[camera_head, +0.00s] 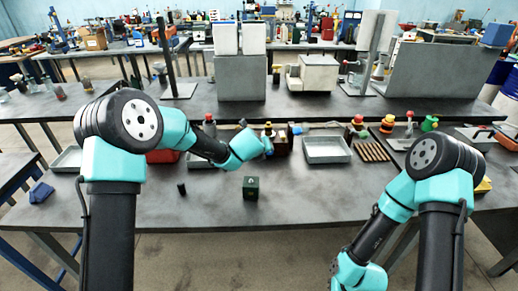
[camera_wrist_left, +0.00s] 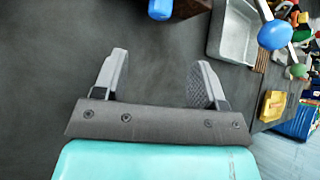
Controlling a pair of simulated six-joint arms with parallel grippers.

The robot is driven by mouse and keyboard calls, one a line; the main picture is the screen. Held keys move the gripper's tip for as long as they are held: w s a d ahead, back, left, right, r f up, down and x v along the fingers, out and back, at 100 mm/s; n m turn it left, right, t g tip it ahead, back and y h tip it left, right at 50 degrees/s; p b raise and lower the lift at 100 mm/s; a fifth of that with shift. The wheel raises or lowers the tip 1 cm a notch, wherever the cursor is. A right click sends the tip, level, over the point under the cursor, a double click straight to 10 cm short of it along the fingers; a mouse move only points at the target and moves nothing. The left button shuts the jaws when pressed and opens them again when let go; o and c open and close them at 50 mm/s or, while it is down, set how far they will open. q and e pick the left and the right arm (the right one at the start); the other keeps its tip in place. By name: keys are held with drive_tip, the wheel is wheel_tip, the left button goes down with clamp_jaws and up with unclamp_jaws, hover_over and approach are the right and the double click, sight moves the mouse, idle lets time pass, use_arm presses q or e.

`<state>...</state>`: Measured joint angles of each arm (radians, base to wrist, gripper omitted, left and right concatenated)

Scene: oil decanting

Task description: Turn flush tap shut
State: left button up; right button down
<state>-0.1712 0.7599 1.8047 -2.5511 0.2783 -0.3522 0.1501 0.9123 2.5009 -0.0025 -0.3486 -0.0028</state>
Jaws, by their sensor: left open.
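My left gripper (camera_wrist_left: 160,78) is open in the left wrist view, with its two grey fingers apart and nothing between them. A blue rounded piece (camera_wrist_left: 160,9) shows at the top edge of that view, beyond the fingers and apart from them. It may be the tap's handle, but most of it is out of frame and I cannot tell. In the head view my left arm reaches over the middle of the bench to a cluster of small fittings (camera_head: 281,145), partly hidden by the wrist. No tap can be clearly made out there. My right gripper is out of view; its arm hangs at the lower right.
A metal tray (camera_head: 326,161) stands right of the left wrist, with brown rods (camera_head: 372,152) beside it. A dark green cube (camera_head: 250,188) and a small black piece (camera_head: 181,189) stand nearer the front. The bench's (camera_head: 320,200) front middle is clear.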

use_arm(q)
drive_tip(key=shift+v, duration=2.15)
drive_tip(key=w+a+g+h, duration=0.3)
drive_tip(key=w+a+h, duration=0.2)
drive_tip(key=a, duration=0.2)
drive_tip(key=shift+a+g, duration=0.3)
drive_tip(key=shift+a, duration=0.05)
drive_tip(key=shift+w+f, duration=0.1)
drive_tip(key=x, duration=1.7)
drive_tip(key=shift+w+d, duration=0.1)
drive_tip(key=shift+d, duration=0.2)
drive_tip(key=c, duration=0.9)
